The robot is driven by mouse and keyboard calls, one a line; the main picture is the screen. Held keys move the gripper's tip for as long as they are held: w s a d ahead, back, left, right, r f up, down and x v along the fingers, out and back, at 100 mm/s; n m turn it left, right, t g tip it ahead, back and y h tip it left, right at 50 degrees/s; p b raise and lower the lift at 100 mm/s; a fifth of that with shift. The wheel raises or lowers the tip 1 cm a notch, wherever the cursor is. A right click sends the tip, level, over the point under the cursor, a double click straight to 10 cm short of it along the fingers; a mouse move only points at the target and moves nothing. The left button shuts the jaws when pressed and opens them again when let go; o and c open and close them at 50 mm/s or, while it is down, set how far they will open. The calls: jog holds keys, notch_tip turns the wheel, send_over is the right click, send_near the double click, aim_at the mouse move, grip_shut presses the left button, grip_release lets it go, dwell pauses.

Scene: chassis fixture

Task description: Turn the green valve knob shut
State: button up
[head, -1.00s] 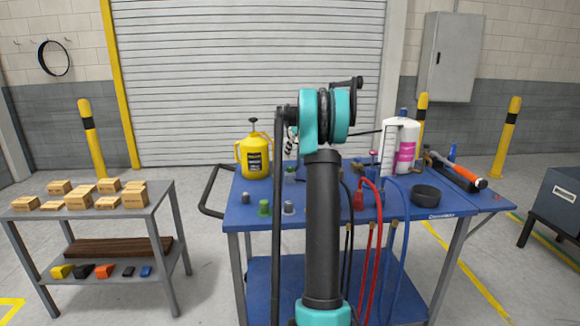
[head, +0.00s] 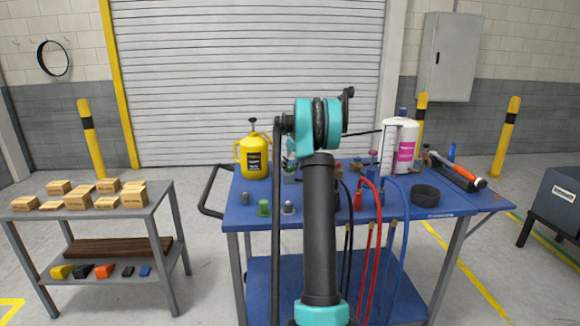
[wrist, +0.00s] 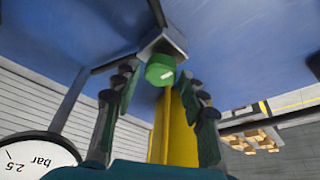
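In the wrist view, a green knob (wrist: 160,69) with a white mark sits on a grey block (wrist: 163,45) against a blue surface. My gripper (wrist: 160,105) is open, with one dark finger at each side of the knob. Gaps show between the knob and both fingers, so I see no contact. In the head view my arm hides most of the gripper. A green-topped fitting (head: 264,207) stands near the front edge of the blue bench (head: 440,208); I cannot tell whether it is the same knob.
A pressure gauge (wrist: 38,155) shows upside down in the wrist view. Grey fittings (head: 288,208), a yellow can (head: 253,158), a white and pink canister (head: 400,148), red hoses (head: 372,230) and a black ring (head: 425,195) crowd the bench. Boxes (head: 78,200) lie on a shelf at left.

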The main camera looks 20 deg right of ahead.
jog(key=c, duration=0.8)
jog(key=shift+m, duration=0.5)
jog(key=m+h, duration=0.1)
jog(key=m, duration=0.2)
jog(key=shift+a, duration=0.15)
jog(key=m+h, duration=0.2)
jog(key=m, duration=0.4)
jog(key=m+g+h, duration=0.1)
jog(key=m, duration=0.1)
jog(key=shift+w+m+h, duration=0.1)
jog(key=shift+m+h, duration=0.2)
jog(key=shift+m, duration=0.1)
jog(key=shift+a+m+g+h, duration=0.1)
jog(key=shift+m+g+h, duration=0.45)
jog(key=shift+m, duration=1.45)
jog(key=shift+g+y, duration=0.25)
